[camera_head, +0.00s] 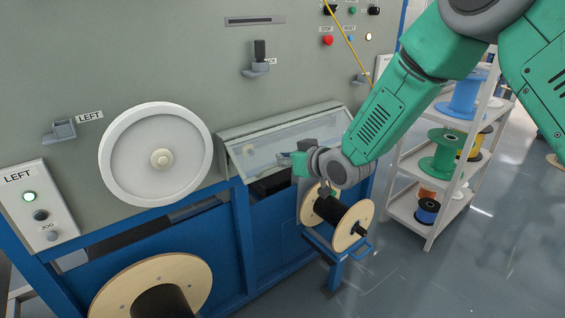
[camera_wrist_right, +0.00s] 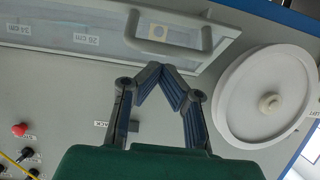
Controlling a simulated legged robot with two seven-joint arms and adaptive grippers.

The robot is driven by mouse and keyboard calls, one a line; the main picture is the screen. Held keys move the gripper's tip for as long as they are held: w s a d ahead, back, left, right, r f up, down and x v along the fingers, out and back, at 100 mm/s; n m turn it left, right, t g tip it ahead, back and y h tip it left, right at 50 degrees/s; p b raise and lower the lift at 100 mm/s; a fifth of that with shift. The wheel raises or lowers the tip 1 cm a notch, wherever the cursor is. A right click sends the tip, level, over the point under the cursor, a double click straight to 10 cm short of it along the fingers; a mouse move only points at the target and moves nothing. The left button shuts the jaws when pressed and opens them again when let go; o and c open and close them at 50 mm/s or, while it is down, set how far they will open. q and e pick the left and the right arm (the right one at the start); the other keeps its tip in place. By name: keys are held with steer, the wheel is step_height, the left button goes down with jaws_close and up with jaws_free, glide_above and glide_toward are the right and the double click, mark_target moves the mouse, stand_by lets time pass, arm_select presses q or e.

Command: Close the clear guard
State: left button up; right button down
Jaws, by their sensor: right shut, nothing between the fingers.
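The clear guard (camera_head: 262,150) is a see-through panel in a pale frame on the front of the grey machine. It slopes outward, and a dark area shows below its lower edge; I cannot tell whether it is fully shut. In the right wrist view the guard (camera_wrist_right: 107,27) crosses the top, with a grey bar handle (camera_wrist_right: 203,38) along it. My right gripper (camera_head: 288,160) is in front of the guard's lower edge. In the wrist view its fingertips (camera_wrist_right: 164,68) meet close to the handle, with nothing between them; contact is unclear. My left gripper is out of view.
A white wheel (camera_head: 118,148) is left of the guard. A spool with black cable (camera_head: 340,216) sits below my right gripper on a blue stand. A large spool (camera_head: 196,271) is at lower left. A shelf of spools (camera_head: 408,207) stands at right. Open floor is at front right.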

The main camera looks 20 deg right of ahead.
steer(key=shift+w+f, duration=0.1)
steer(key=shift+f, duration=0.2)
steer(key=shift+a, duration=0.15)
steer(key=w+a+f+t+y+b, duration=0.2)
steer(key=w+f+t+b, duration=0.3)
steer(key=f+b, duration=0.6)
steer(key=shift+w+a+t+b, duration=0.35)
steer(key=shift+w+b, duration=0.55)
steer(key=shift+b, duration=1.3)
steer(key=shift+d, duration=0.1)
